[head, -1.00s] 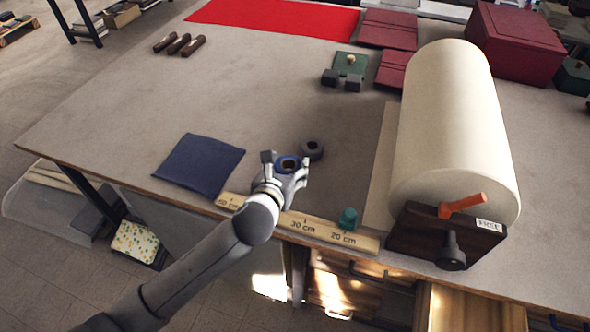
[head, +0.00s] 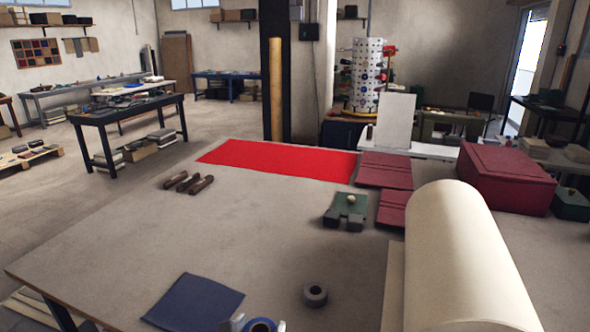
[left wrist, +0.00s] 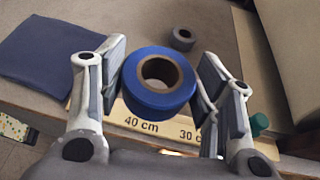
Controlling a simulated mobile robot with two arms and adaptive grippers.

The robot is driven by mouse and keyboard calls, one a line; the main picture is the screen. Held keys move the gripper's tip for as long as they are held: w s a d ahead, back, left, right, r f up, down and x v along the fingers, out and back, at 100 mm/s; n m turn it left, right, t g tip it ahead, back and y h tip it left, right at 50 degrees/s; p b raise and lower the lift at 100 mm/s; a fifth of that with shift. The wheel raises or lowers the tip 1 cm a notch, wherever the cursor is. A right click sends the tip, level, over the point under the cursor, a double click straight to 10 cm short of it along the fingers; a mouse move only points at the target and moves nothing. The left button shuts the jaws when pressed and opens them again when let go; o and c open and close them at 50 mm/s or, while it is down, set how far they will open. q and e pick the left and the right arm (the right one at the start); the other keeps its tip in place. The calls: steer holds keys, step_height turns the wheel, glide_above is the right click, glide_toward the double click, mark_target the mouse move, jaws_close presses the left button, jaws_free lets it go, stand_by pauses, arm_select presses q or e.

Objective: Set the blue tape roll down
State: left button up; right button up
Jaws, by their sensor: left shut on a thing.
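The blue tape roll (left wrist: 158,102) is between the fingers of my left gripper (left wrist: 163,76) in the left wrist view, its round opening facing the camera. My left gripper is shut on it. In the head view the roll (head: 259,321) and the fingertips show only at the bottom edge; the rest of the arm is out of frame. A wooden ruler (left wrist: 142,123) lies on the table and is partly hidden behind the roll. I cannot tell the roll's exact height above the table. My right gripper is not in view.
A grey tape roll (head: 315,300) lies right of the blue one. A dark blue cloth (head: 195,302) lies left. A large cream roll (head: 460,260) blocks the right side. A small green object (left wrist: 259,122) is beside the ruler. The table's middle (head: 250,230) is clear.

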arm_select(q)
steer(key=s+a+n+y+b, duration=0.1)
steer(key=s+a+n+y, duration=0.2)
steer(key=a+n+y, duration=0.1)
steer(key=s+a+n+g+y+b, duration=0.1)
steer(key=s+a+n+y, duration=0.2)
steer(key=a, duration=0.4)
steer(key=shift+s+a+r+n+g+y+b, duration=0.15)
steer(key=shift+s+r+n+g+y+b, duration=0.25)
steer(key=shift+y, duration=0.7)
